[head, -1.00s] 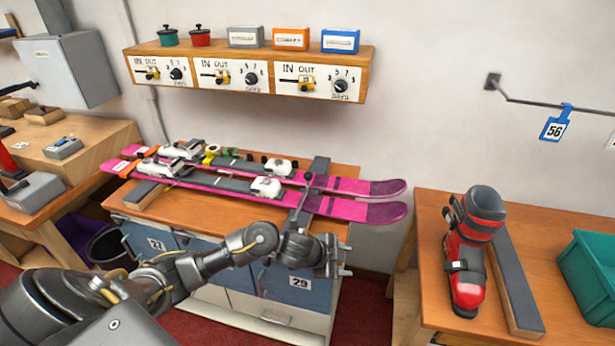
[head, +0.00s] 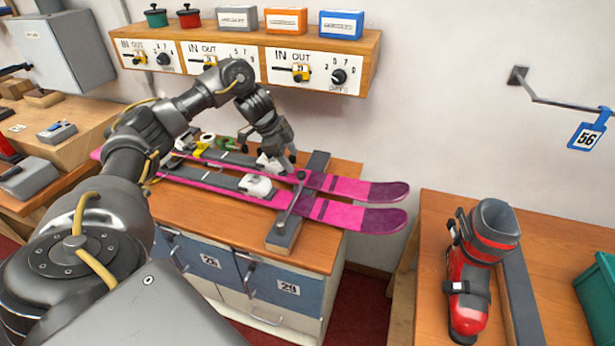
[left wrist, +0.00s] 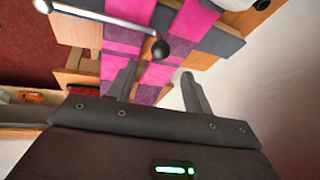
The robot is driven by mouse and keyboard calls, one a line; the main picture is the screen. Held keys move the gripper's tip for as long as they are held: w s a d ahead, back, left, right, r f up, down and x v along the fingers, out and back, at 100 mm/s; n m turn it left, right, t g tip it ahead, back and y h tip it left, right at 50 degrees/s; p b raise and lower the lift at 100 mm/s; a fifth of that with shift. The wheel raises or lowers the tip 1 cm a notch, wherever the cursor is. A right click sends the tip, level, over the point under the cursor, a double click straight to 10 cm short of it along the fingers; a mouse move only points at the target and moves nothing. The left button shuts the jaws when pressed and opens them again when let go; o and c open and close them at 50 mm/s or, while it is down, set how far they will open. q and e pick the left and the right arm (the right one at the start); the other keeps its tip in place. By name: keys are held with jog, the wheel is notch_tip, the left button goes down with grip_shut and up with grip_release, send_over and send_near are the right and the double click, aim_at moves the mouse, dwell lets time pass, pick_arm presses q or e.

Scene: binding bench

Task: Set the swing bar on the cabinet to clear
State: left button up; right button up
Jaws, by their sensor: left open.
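The swing bar (head: 289,203) is a thin metal rod with a dark ball knob (head: 300,176). It lies on the cabinet (head: 215,225) across the near pink ski, above a dark grey crosspiece (head: 287,232). Its knob end points to the back. In the left wrist view the rod (left wrist: 105,24) and its ball show just beyond my fingers. My left gripper (head: 284,158) is over the far ski, just behind and left of the knob, apart from it. Its fingers (left wrist: 160,88) are spread and empty. My right gripper is not in view.
Two pink skis (head: 362,217) with white bindings lie on the cabinet. A shelf (head: 366,70) with dials, coloured boxes and small pots hangs above. A red boot (head: 470,290) and a green bin (head: 597,300) stand on the right bench. A hook with tag 56 (head: 585,137) sticks from the wall.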

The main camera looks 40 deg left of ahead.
aim_at(299, 172)
pick_arm(q)
jog(key=x, duration=0.3)
jog(key=shift+s+a+f+b, duration=0.2)
jog(key=shift+f+b, duration=0.05)
jog(key=shift+b, duration=0.05)
jog(key=x, duration=0.6)
jog(key=shift+w+d+f, duration=0.1)
jog(key=shift+w, duration=0.2)
jog(key=shift+w+d+f, duration=0.1)
jog(key=shift+w+f, duration=0.05)
jog(key=shift+f, duration=0.4)
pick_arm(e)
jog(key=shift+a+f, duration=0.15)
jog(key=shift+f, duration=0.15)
pick_arm(q)
grip_shut()
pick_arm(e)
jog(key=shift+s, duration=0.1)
